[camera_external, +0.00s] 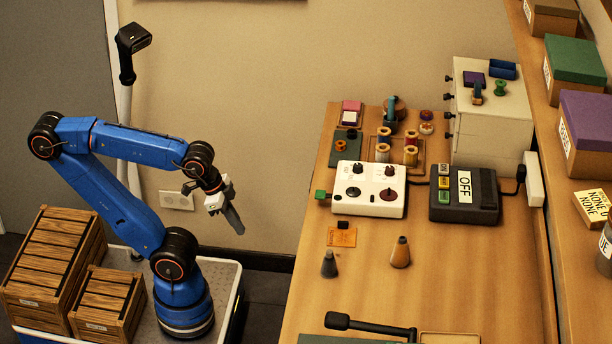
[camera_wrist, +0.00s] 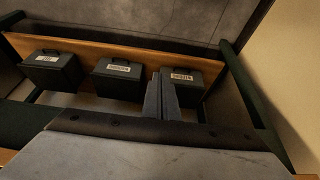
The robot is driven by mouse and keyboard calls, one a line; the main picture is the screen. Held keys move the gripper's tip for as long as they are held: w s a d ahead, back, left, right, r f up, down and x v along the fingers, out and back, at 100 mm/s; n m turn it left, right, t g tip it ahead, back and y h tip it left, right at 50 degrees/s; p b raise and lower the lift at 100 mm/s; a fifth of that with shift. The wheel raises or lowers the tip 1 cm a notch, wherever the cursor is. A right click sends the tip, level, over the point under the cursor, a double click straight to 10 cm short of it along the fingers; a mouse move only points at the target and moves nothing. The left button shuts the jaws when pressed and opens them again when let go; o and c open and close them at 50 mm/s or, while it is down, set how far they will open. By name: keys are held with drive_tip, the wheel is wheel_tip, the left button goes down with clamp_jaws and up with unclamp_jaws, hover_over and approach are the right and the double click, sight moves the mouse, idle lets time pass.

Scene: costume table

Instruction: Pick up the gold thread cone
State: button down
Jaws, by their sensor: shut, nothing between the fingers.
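A tan-gold thread cone (camera_external: 400,254) with a dark tip stands upright on the wooden table, right of a dark grey cone (camera_external: 329,265). My gripper (camera_external: 236,222) is left of the table, in the air beyond its left edge, well apart from both cones. It points down and to the right. Its fingers also show in the wrist view (camera_wrist: 161,97), close together with nothing between them. Neither cone is in the wrist view.
Behind the cones stand a white control box (camera_external: 368,190), a dark box marked OFF (camera_external: 464,194) and a rack of spools (camera_external: 397,158). A black-handled lever (camera_external: 370,326) lies at the front. Several dark labelled boxes sit on a wooden shelf (camera_wrist: 205,62) in the wrist view.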

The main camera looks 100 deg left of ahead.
drive_tip(key=c, duration=1.2)
unclamp_jaws()
wheel_tip(320, 180, up, 32)
drive_tip(key=m+g+h, duration=0.3)
drive_tip(key=m+g, duration=0.2)
drive_tip(key=m, duration=1.3)
hover_over(404, 237)
drive_tip(key=a, duration=0.4)
drive_tip(key=x, duration=1.1)
drive_tip(key=shift+w+d+f, duration=0.15)
drive_tip(key=shift+d+f, duration=0.15)
drive_tip(key=shift+d, duration=0.2)
drive_tip(key=shift+d+x, duration=0.1)
drive_tip(key=shift+x, duration=1.2)
drive_tip(key=shift+d+x, duration=0.15)
drive_tip(key=shift+x, duration=1.2)
